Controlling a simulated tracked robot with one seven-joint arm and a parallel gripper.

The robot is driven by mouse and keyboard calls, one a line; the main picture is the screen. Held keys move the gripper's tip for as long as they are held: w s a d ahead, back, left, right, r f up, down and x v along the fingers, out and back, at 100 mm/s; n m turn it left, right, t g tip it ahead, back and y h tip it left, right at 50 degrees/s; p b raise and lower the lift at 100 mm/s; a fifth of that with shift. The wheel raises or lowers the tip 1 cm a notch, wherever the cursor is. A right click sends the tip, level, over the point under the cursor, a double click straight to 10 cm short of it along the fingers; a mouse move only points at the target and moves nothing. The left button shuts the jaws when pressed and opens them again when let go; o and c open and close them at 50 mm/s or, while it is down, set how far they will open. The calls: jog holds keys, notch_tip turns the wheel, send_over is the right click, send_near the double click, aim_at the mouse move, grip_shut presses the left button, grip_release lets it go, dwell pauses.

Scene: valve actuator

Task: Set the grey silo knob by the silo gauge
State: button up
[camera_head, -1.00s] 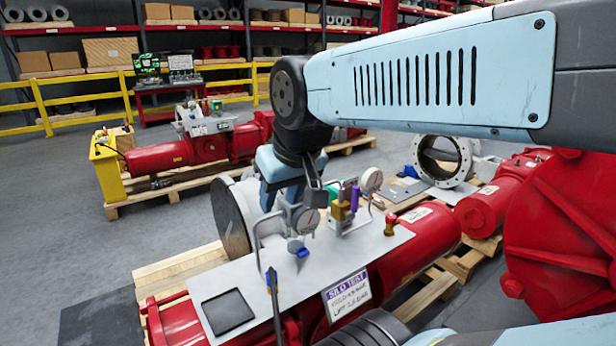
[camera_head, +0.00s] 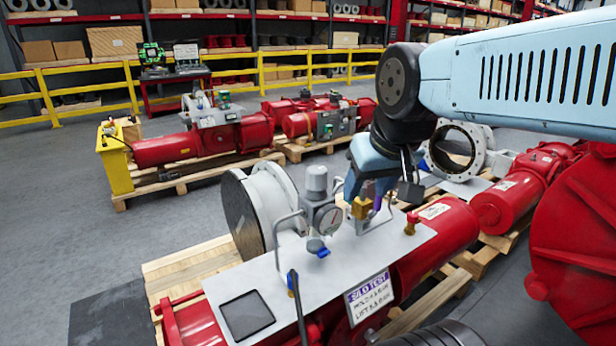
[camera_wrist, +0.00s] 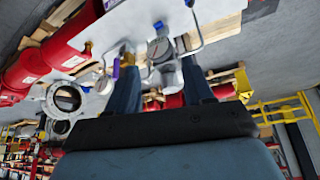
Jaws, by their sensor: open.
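The grey silo knob (camera_head: 317,179) stands upright on top of a grey regulator block above the plate. The silo gauge (camera_head: 331,219) is a round white dial on that block; its needle reading is too small to tell. My gripper (camera_head: 382,188) is open and empty, to the right of the knob in the head view and apart from it there. In the wrist view, the grey block with the gauge (camera_wrist: 158,48) and the knob (camera_wrist: 171,75) appear between my two fingers (camera_wrist: 160,85); their depth is hard to tell.
A purple-headed "SILO TEST" sign (camera_head: 370,296) hangs at the plate's front edge; its smaller lines are blurred. A bent pipe, a blue lever (camera_head: 322,252) and a brass fitting (camera_head: 361,208) crowd the block. A dark square pad (camera_head: 246,316) lies on the plate.

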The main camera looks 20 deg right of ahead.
jog(key=shift+o, duration=0.7)
jog(key=shift+w+r, duration=0.25)
jog(key=shift+w, duration=0.1)
jog(key=o, duration=0.5)
jog(key=w+r+m+g, duration=0.1)
jog(key=w+m, duration=0.1)
jog(key=w, duration=0.4)
jog(key=w+r+m+g, duration=0.1)
jog(key=w+r+m, duration=0.1)
jog(key=w, duration=0.4)
jog(key=shift+r+m+g, duration=0.3)
jog(key=shift+m, duration=0.4)
jog(key=m+g, duration=0.3)
jog(key=m, duration=0.3)
send_over(316, 170)
notch_tip(316, 170, down, 2)
notch_tip(316, 170, down, 14)
jog(key=shift+f, duration=0.1)
jog(key=shift+c, duration=0.5)
jog(key=c, duration=0.9)
